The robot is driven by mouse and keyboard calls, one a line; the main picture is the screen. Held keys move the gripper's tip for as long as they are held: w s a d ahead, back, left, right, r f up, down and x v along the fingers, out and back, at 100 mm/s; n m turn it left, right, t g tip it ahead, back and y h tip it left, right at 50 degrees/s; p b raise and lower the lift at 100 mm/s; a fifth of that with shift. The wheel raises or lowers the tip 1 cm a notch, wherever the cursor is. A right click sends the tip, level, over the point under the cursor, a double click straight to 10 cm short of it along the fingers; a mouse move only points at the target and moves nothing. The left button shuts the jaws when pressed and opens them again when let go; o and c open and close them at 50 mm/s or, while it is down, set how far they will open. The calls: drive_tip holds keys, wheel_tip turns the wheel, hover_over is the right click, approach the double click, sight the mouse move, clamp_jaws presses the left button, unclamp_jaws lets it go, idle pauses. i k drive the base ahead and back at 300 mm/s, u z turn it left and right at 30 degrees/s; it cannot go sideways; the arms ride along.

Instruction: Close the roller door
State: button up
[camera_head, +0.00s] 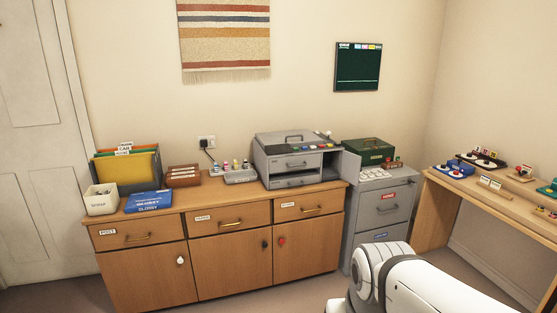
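A grey office machine (292,160) stands on the right end of the wooden sideboard (185,207). A grey door panel (347,168) stands swung out at the machine's right side, beside a dark opening (331,161). It looks like the roller door, and it stands open. No label on it can be read. The panel's far side and the inside of the opening are mostly hidden. My gripper is not in view; only a white link of my arm shows at the lower right, in front of the filing cabinet and well apart from the machine.
A grey filing cabinet (383,210) stands right of the sideboard, with a green box (368,152) on top near the panel. A grey tray (240,177) and small bottles lie left of the machine. A wooden desk (490,200) holds several small items at right.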

sight(350, 168)
drive_tip(key=u, duration=0.05)
drive_tip(key=i, duration=0.95)
drive_tip(key=z, duration=0.05)
